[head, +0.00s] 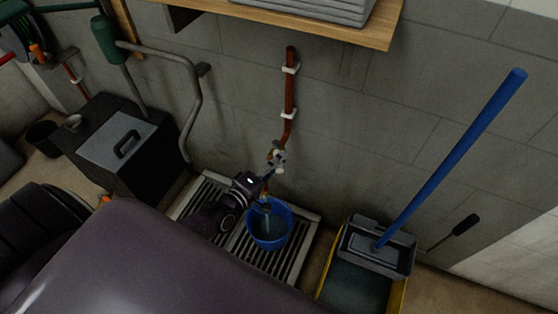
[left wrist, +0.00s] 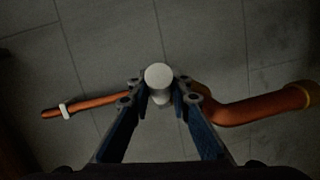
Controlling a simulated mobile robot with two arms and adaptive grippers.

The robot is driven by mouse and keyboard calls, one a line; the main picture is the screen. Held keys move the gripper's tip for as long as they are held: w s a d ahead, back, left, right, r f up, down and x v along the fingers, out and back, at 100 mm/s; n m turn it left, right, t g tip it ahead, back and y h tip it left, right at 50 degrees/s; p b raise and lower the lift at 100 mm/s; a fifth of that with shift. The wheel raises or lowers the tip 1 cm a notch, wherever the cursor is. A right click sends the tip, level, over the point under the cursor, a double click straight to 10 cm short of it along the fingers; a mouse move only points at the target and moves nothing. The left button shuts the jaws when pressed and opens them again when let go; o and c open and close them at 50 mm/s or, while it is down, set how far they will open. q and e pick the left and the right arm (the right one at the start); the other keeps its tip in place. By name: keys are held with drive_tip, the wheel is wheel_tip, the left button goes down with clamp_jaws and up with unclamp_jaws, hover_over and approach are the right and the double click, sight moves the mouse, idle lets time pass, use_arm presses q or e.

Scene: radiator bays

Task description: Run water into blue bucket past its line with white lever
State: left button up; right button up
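The blue bucket (head: 287,237) stands on a slatted drain grate below the wall tap (head: 277,156). A pale streak inside the bucket looks like water falling from the tap; the level and line cannot be made out. My left gripper (head: 266,177) is at the tap, just above the bucket. In the left wrist view, the white lever's round end (left wrist: 158,76) sits between the fingertips of my left gripper (left wrist: 161,92), which look closed on it from both sides. In the head view the gripper partly hides the tap. My right gripper is not in view.
A copper pipe (head: 290,85) runs down the wall to the tap. The grate (head: 300,247) has bare slats around the bucket. A mop bucket (head: 372,245) with a blue handle (head: 455,155) stands at right. A black box (head: 120,145) stands at left. A wooden shelf (head: 300,25) juts out above.

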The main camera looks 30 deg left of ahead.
use_arm(q)
clamp_jaws()
